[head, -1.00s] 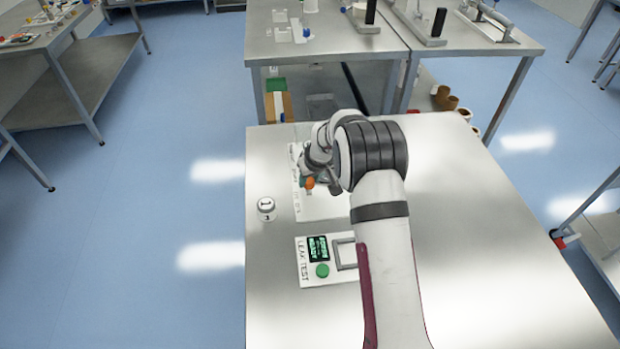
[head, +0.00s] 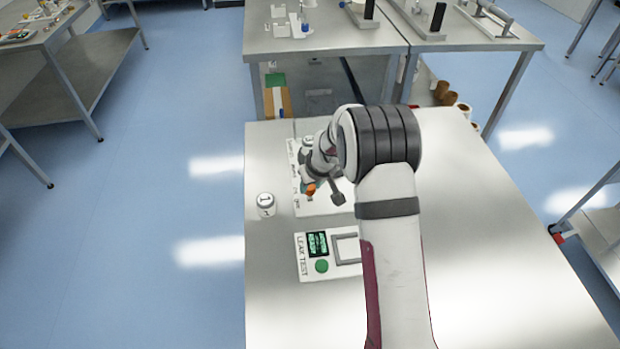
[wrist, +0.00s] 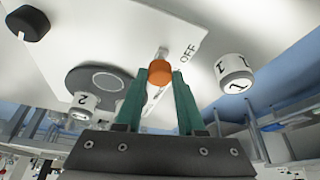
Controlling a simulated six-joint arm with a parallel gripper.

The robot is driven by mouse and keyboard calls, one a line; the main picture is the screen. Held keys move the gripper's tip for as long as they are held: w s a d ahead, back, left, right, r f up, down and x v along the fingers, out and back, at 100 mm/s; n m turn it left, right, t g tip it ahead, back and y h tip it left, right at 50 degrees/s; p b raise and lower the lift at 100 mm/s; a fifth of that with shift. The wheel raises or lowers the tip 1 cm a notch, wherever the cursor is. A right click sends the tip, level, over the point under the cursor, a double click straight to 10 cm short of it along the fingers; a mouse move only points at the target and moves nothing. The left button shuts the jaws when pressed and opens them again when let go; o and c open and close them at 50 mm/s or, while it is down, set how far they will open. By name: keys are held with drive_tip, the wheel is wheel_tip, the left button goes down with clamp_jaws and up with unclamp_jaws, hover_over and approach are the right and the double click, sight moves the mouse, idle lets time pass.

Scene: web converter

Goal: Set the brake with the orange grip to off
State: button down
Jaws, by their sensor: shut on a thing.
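The brake's orange grip (wrist: 160,72) sits between the two teal fingertips of my gripper (wrist: 161,82) in the wrist view. My gripper is shut on it. A pale lever stem (wrist: 163,53) runs beyond the grip over a white plate (wrist: 120,35). The word OFF (wrist: 187,53) is printed on the plate just right of the stem. In the head view the orange grip (head: 311,189) shows at the near end of my gripper (head: 308,182), over the white plate (head: 325,208). My wrist hides much of the brake there.
A white numbered cylinder (head: 266,204) stands left of the plate. A LEAK TEST panel (head: 307,272) with a green button lies nearer. A dark handle (head: 338,199) shows right of the grip. A dark disc (wrist: 85,76) lies left in the wrist view. The right tabletop (head: 490,240) is clear.

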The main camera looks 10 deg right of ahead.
drive_tip(key=shift+s, duration=0.15)
drive_tip(key=c, duration=0.5)
unclamp_jaws()
drive_tip(key=v, duration=1.5)
drive_tip(key=shift+r, duration=0.35)
drive_tip(key=shift+s, duration=0.15)
drive_tip(key=s+a+r+m+g, duration=0.1)
drive_tip(key=s+m, duration=0.3)
drive_tip(key=s, duration=1.2)
drive_tip(key=s+a+r+m+g, duration=0.2)
drive_tip(key=s+m+g, duration=0.1)
drive_tip(key=s, duration=1.4)
drive_tip(key=shift+s+m+g+y, duration=0.3)
drive_tip(key=shift+m, duration=0.5)
